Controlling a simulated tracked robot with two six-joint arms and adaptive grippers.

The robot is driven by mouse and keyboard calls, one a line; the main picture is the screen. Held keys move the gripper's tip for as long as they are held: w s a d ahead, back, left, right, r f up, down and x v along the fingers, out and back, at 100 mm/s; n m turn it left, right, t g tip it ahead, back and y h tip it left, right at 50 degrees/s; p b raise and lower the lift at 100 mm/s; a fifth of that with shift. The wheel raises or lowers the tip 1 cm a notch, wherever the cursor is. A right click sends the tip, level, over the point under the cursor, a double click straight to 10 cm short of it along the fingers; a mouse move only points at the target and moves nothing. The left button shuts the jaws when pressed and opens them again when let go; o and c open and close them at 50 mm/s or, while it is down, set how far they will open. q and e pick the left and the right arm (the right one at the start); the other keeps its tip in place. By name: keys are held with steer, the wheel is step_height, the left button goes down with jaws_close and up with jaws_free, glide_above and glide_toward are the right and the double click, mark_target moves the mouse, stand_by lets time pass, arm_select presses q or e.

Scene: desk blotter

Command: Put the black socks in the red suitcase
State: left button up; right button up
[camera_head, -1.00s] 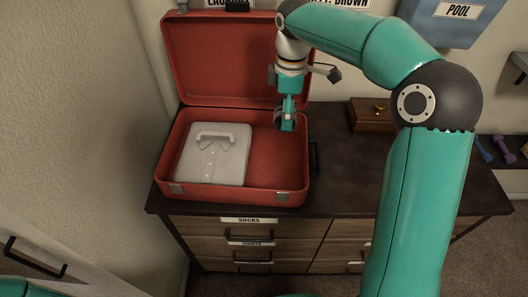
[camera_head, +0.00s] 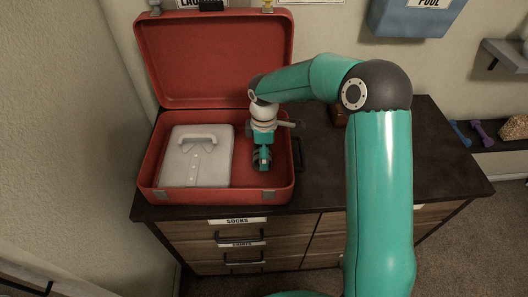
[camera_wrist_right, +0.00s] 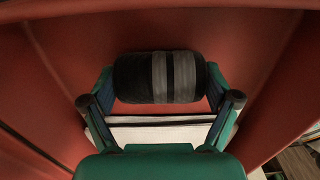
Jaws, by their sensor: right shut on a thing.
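The red suitcase (camera_head: 272,190) stands open on the dresser, its lid (camera_head: 215,60) leaning back at the wall. My right gripper (camera_head: 262,164) is low over the suitcase's right half. The black socks (camera_wrist_right: 140,78), a rolled bundle with grey stripes, are between its fingers in the right wrist view, and the gripper is shut on them. Red suitcase lining surrounds them there. In the head view the socks are mostly hidden by the gripper. My left gripper is not in view.
A folded white shirt (camera_head: 197,165) fills the suitcase's left half. The dresser top (camera_head: 325,170) is clear right of the suitcase, with a small wooden box (camera_head: 338,115) partly behind my arm. A blue bin (camera_head: 415,18) hangs on the wall.

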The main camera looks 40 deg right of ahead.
steer(key=shift+f, duration=0.2)
steer(key=o, duration=0.9)
step_height(320, 180, up, 12)
steer(key=shift+r, duration=0.15)
stand_by(0.5)
